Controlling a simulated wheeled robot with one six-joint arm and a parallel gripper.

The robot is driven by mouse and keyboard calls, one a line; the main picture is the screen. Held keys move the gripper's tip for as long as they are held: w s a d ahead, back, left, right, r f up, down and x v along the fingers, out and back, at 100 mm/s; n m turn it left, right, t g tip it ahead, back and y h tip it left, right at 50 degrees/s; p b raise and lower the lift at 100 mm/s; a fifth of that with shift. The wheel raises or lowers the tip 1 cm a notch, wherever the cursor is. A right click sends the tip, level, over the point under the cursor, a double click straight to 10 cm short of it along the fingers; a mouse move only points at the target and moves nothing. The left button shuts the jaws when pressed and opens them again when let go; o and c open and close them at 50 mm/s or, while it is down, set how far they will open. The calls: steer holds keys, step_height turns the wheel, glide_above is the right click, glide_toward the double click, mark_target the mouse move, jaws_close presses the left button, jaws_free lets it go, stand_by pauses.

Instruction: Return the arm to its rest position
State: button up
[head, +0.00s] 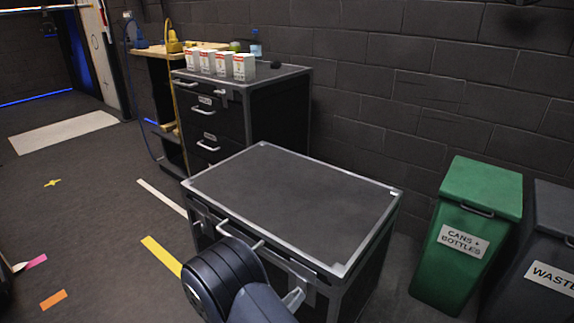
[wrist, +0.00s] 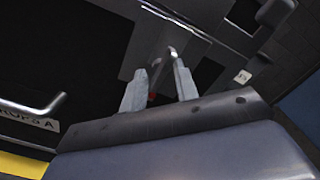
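My arm (head: 235,283) is low in the head view, in front of a black cabinet with a grey-edged top (head: 290,205). My gripper is mostly hidden behind the arm there. In the wrist view my gripper (wrist: 160,84) has its two grey fingers apart. Nothing is clearly held between them. A grey metal piece (wrist: 167,62) shows just beyond the fingertips; I cannot tell whether it touches them. A pale bar handle (wrist: 38,106) on a dark front lies to the left.
A second cabinet (head: 285,75) stands behind, with several white-and-red boxes (head: 222,65) on top. A green bin (head: 478,225) and a grey bin (head: 545,250) stand at right. Open floor with coloured tape lies at left. A yellow strip (wrist: 22,165) shows in the wrist view.

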steer(key=shift+n, duration=0.8)
